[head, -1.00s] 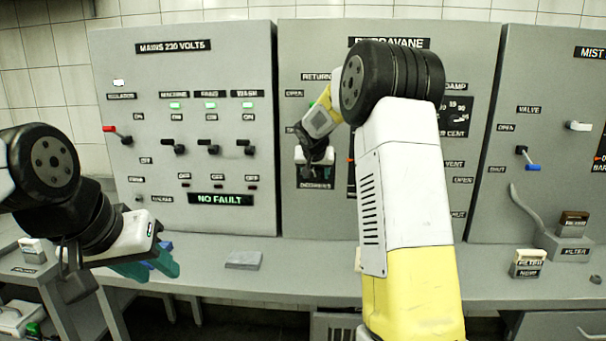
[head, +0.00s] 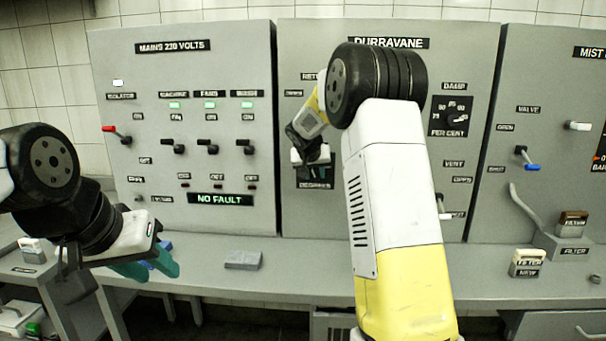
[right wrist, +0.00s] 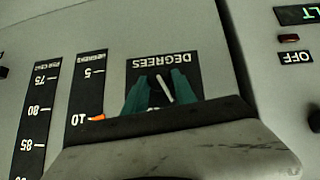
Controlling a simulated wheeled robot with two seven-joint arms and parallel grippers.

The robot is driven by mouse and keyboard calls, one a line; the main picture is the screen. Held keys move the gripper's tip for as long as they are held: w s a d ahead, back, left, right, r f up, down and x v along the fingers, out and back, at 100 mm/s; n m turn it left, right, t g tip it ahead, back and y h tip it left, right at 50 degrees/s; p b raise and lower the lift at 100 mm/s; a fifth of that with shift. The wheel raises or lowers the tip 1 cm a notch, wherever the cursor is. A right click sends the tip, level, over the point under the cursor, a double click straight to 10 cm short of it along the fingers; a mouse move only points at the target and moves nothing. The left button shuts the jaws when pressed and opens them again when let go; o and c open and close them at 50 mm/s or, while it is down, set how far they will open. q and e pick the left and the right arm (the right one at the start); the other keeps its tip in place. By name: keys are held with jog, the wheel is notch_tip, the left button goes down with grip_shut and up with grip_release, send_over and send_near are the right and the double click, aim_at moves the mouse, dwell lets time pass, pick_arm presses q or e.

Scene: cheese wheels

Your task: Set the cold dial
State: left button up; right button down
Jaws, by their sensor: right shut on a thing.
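The cold dial (right wrist: 166,88) sits on a dark plate labelled DEGREES, upside down in the right wrist view, with a white pointer line. My right gripper (right wrist: 158,95) has its teal fingers on either side of the dial and is shut on it. In the head view the hand covers the dial, and only the lower part of the DEGREES plate (head: 315,184) shows. A scale beside the plate (right wrist: 88,95) has an orange marker (right wrist: 97,117) at 10.
The DAMP dial (head: 451,117) and VENT lever (head: 450,215) are right of my right arm. The mains panel (head: 185,130) with its switches stands to the left. A grey block (head: 243,260) and filter boxes (head: 527,264) lie on the bench; its middle is mostly clear.

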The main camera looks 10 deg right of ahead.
jog(key=shift+a+f+n+g+h, duration=0.1)
jog(key=shift+a+n+g+h, duration=0.15)
jog(key=shift+h, duration=0.35)
jog(key=shift+a+n+g+h, duration=0.1)
jog(key=shift+n+h, duration=0.25)
jog(key=shift+h, duration=0.25)
jog(key=shift+w+f+n+h, duration=0.1)
jog(key=shift+n+h, duration=0.7)
jog(key=shift+h, duration=0.6)
jog(key=c, duration=1)
grip_release()
jog(key=shift+c, duration=0.2)
jog(key=v, duration=0.7)
jog(key=shift+a, duration=0.35)
